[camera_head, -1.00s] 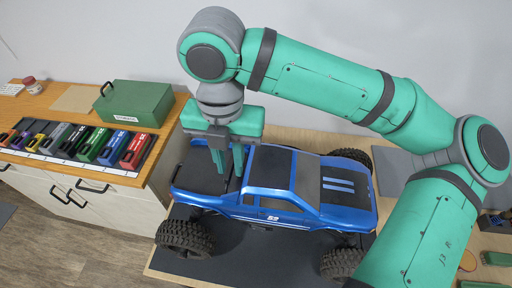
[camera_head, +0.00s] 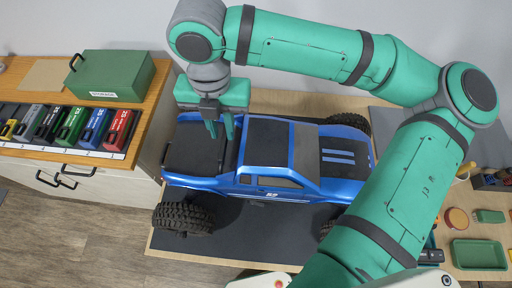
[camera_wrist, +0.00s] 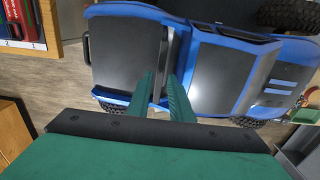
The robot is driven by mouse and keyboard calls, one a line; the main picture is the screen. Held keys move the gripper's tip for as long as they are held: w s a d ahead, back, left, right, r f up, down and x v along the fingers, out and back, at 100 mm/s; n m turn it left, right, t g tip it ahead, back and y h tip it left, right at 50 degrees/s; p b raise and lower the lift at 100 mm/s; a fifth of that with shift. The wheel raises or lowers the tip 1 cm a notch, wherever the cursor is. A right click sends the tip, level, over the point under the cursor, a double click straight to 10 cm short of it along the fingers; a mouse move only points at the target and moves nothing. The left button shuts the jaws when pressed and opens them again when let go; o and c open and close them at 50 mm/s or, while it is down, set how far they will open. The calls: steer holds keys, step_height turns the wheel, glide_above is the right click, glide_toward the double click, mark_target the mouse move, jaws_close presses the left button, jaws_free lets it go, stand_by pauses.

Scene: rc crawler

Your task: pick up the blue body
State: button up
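The blue body (camera_head: 268,150) is the shell of a toy truck with black tires, a dark bed and a dark hood with blue stripes. It sits on the dark mat (camera_head: 250,235) on the bench. It also shows in the wrist view (camera_wrist: 228,77). My gripper (camera_head: 222,128) points down over the front of the bed, just behind the cab. Its two green fingers stand a little apart, and I see nothing held between them. They also show in the wrist view (camera_wrist: 163,98). Whether the fingertips touch the body is unclear.
A side counter at left holds a green storage box (camera_head: 113,75) and a row of colored cases (camera_head: 95,127). A green tray (camera_head: 478,254) and small round items (camera_head: 457,219) lie at right. My arm covers part of the truck's front right.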

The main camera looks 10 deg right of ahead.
mark_target(224, 138)
steer(key=shift+f, duration=2.25)
steer(key=shift+w, duration=0.1)
steer(key=shift+f, duration=0.2)
jaws_close()
